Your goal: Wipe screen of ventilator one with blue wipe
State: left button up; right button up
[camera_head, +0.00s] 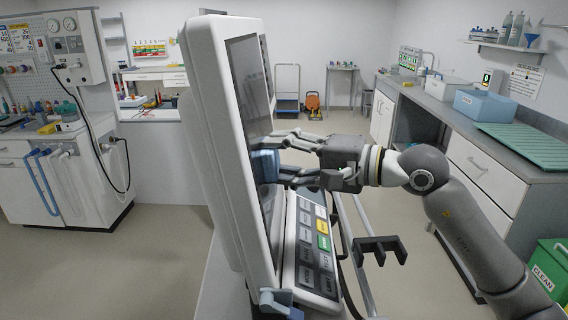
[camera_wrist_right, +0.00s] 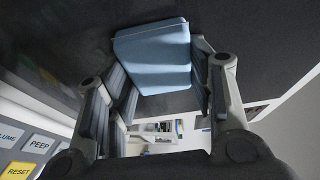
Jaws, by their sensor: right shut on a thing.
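The ventilator (camera_head: 207,110) stands close in front of me, a white-framed monitor seen at a steep angle. Its dark screen (camera_head: 247,90) faces right. My right gripper (camera_head: 276,156) reaches in from the right and is shut on the blue wipe (camera_head: 264,166), a folded pad. In the right wrist view the blue wipe (camera_wrist_right: 155,58) sits between the two fingers against the dark screen (camera_wrist_right: 235,25). It appears to touch the screen, though the contact edge is hidden. In the head view the wipe is at the lower part of the screen. My left gripper is not in view.
A button panel (camera_head: 315,245) slopes out below the screen, just under my right gripper. A rail with a dark bracket (camera_head: 380,250) stands right of it. A counter with a blue bin (camera_head: 484,105) and green mat (camera_head: 530,143) runs along the right. Floor behind is mostly clear.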

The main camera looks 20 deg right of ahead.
jog(key=shift+w+d+b, duration=0.25)
jog(key=shift+w+b, duration=0.15)
jog(key=shift+w, duration=0.55)
jog(key=w, duration=0.1)
jog(key=w+d, duration=0.1)
jog(key=w, duration=0.1)
jog(key=w+b, duration=0.1)
jog(key=shift+w+d, duration=0.25)
jog(key=shift+w, duration=0.1)
jog(key=s+d+b, duration=0.1)
jog(key=d+b, duration=0.2)
jog(key=d, duration=0.2)
jog(key=shift+s+d+r, duration=0.35)
jog(key=shift+s+r, duration=0.05)
